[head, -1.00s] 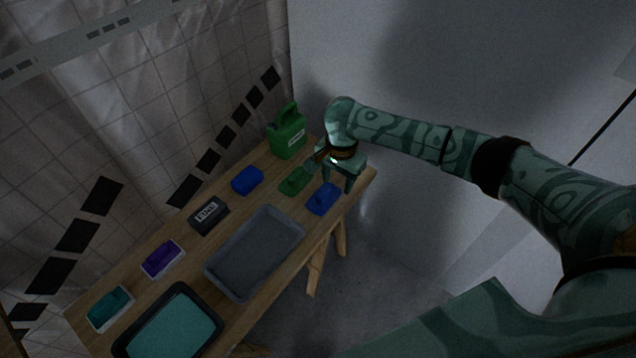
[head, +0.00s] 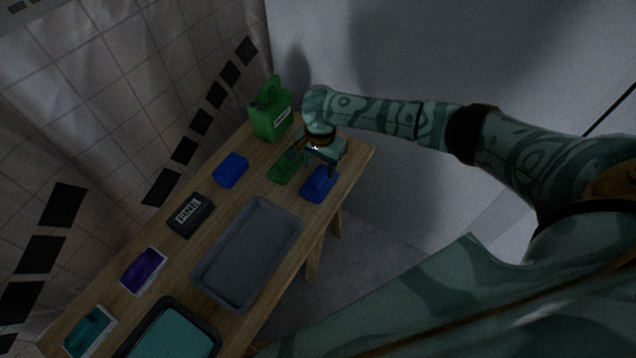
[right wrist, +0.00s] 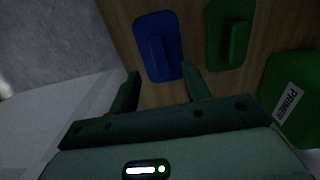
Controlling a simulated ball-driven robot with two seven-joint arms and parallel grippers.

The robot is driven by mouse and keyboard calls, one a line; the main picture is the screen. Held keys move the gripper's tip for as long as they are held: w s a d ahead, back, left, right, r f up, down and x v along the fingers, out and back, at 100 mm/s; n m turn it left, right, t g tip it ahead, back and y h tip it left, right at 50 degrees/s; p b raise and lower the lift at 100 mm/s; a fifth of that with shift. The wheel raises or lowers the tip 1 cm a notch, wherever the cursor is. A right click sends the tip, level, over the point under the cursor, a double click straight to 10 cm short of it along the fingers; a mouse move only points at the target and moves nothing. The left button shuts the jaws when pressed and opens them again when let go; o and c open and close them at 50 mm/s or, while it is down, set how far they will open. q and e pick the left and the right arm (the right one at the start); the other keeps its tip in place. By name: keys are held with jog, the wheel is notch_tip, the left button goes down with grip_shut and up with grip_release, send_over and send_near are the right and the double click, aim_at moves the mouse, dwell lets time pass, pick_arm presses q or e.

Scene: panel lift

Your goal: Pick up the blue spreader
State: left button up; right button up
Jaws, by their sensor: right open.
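The blue spreader (head: 319,184) lies on the wooden table near its right edge, a flat blue plate with a raised handle. It also shows in the right wrist view (right wrist: 158,28), with its handle pointing between my fingers. My right gripper (head: 320,164) is open and empty, above and just behind the spreader in the head view. In the right wrist view its two fingertips (right wrist: 160,72) are on either side of the spreader's near end. I cannot tell if they touch it. My left gripper is not in view.
A green spreader (head: 281,171) lies close beside the blue one, with a green primer jug (head: 271,118) behind. A blue block (head: 231,170), a dark "FINE" block (head: 190,214), a grey tray (head: 207,283) and a purple item (head: 143,269) stand along the table. A wall rises beyond.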

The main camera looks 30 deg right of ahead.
aim_at(320, 176)
jog(key=shift+f, duration=0.3)
notch_tip(320, 176, down, 5)
jog(key=b, duration=0.4)
jog(key=shift+w+r, duration=0.1)
jog(key=shift+r, duration=0.2)
grip_shut()
